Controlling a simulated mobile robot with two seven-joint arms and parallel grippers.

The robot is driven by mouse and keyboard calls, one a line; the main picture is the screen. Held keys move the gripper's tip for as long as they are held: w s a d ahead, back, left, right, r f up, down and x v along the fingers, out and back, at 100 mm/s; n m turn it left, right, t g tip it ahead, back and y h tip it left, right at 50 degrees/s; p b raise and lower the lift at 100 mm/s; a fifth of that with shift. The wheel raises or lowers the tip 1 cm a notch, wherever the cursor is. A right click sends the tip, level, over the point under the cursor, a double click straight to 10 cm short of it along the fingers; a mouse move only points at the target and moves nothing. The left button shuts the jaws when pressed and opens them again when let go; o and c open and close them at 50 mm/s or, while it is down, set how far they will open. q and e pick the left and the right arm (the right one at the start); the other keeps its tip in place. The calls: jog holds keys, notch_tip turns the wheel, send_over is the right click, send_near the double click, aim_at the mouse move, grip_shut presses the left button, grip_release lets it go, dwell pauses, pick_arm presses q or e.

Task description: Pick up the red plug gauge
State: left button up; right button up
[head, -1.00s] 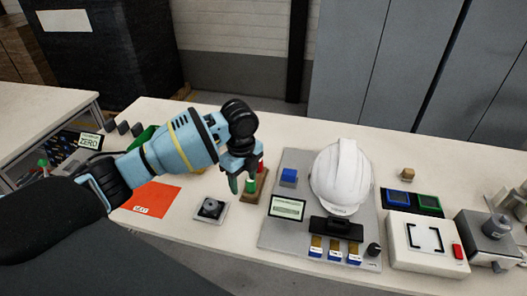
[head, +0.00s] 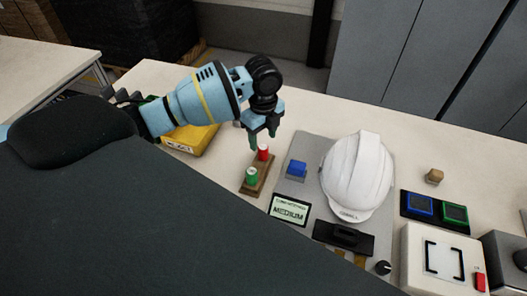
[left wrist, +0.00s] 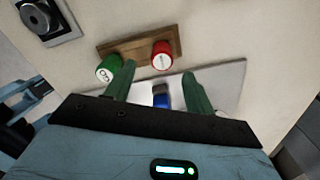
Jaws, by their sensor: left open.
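The red plug gauge (head: 263,153) stands upright in a small wooden stand (head: 257,180), next to the green plug gauge (head: 251,175). My left gripper (head: 263,138) is above and just behind the red gauge in the head view, its jaws open and empty. In the left wrist view the red gauge (left wrist: 161,55) shows beyond the two green fingertips (left wrist: 158,75), between their lines, and the green gauge (left wrist: 109,68) is by the left finger. Nothing is between the fingers. My right gripper is not seen.
A yellow bin (head: 192,138) lies behind my left arm. A small wooden-coloured piece (head: 434,176) stands farther right.

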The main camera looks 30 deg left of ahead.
aim_at(263, 147)
pick_arm(q)
jog(key=shift+w+f, duration=0.1)
jog(key=shift+f, duration=3)
jog(key=c, duration=0.9)
